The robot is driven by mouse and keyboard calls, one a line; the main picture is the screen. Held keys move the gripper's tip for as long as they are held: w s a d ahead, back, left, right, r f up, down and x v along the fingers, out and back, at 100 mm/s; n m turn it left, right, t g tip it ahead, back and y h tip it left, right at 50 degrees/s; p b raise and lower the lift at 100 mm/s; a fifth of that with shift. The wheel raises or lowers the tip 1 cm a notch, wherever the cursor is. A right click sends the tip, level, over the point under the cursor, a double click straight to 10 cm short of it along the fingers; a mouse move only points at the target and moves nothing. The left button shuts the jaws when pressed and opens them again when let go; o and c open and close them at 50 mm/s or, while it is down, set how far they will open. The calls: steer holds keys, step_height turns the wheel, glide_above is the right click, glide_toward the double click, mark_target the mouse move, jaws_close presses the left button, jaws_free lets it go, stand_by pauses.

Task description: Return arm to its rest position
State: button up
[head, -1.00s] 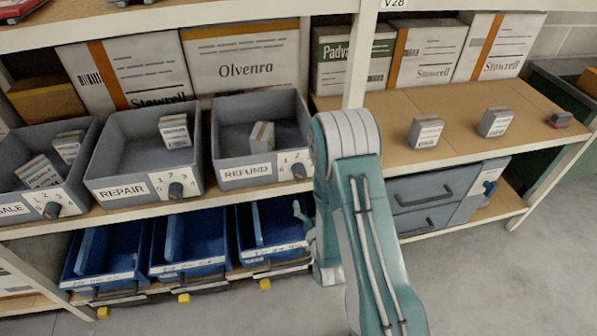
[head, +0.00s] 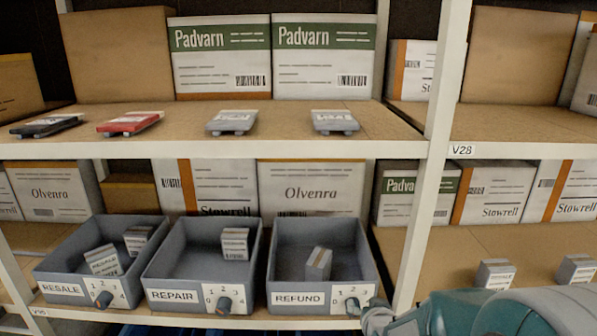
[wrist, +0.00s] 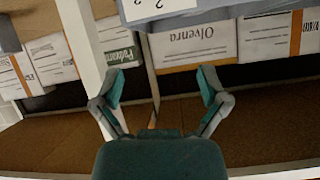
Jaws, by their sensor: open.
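Grey bins marked RESALE (head: 60,290), REPAIR (head: 170,297) and REFUND (head: 298,299) stand on the lower shelf, holding small grey boxes. A rack post (head: 432,150) rises close to my arm. The upper shelf (head: 300,147) holds cartons and several small flat items.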

steer(key=s+r+n+g, duration=0.1)
steer(key=s+r+g, duration=0.2)
steer(key=s, duration=0.9)
steer(key=s+r+g, duration=0.3)
steer(key=s+r, duration=0.6)
steer(key=s, duration=0.4)
steer(key=shift+n+g, duration=0.4)
